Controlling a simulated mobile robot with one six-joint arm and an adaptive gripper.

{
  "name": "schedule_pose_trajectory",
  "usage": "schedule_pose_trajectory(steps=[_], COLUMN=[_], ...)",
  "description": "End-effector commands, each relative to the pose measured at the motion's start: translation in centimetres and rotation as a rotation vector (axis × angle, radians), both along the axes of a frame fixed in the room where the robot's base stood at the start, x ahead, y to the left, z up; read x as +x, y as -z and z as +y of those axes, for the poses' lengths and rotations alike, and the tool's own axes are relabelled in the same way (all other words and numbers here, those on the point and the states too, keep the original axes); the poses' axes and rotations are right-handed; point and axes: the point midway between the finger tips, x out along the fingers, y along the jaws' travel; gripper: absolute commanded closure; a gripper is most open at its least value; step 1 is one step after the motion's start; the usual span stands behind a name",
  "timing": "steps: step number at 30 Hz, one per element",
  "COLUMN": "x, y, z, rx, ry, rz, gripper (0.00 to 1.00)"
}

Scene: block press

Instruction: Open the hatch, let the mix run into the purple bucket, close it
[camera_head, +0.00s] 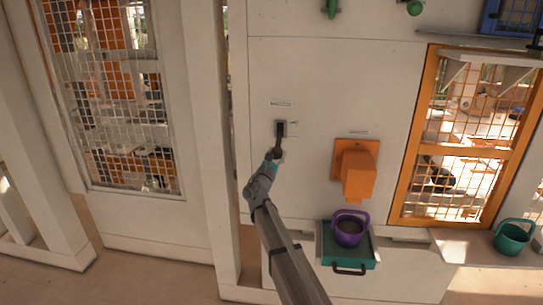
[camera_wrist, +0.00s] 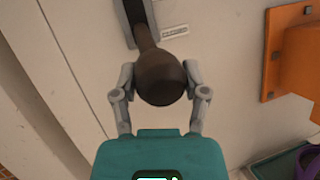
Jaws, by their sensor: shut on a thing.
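A dark lever (camera_head: 278,143) comes out of a black slot plate on the white wall and points downward. My gripper (camera_head: 273,156) is shut on its round brown knob (camera_wrist: 160,80), with one finger on each side in the wrist view. The orange chute (camera_head: 358,175) is on the wall to the right of the lever; its mouth is hidden from this angle. The purple bucket (camera_head: 348,239) stands upright below the chute, with grey-brown material showing inside. I see no falling stream between chute and bucket.
The bucket stands on a teal tray (camera_head: 330,255) with a dark front handle. A green bucket (camera_head: 513,238) stands on a ledge at the right. An orange-framed mesh window (camera_head: 413,165) is right of the chute. A white post (camera_head: 208,130) stands left of my arm.

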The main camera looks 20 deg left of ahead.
Motion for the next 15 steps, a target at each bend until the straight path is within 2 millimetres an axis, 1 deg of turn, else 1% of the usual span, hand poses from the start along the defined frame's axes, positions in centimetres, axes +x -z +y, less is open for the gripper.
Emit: schedule_pose_trajectory(steps=[1, 13, 14, 15], x=[-0.07, -0.19, -0.2, -0.21], y=[0.23, 0.22, 0.23, 0.23], z=[-0.14, -0.01, -0.01, 0.0], rx=[0.003, 0.003, 0.003, 0.003], ry=[0.002, -0.001, -0.001, -0.001], rz=[0.001, 0.002, 0.002, 0.002], gripper=[1.0, 1.0, 0.37, 0.3])
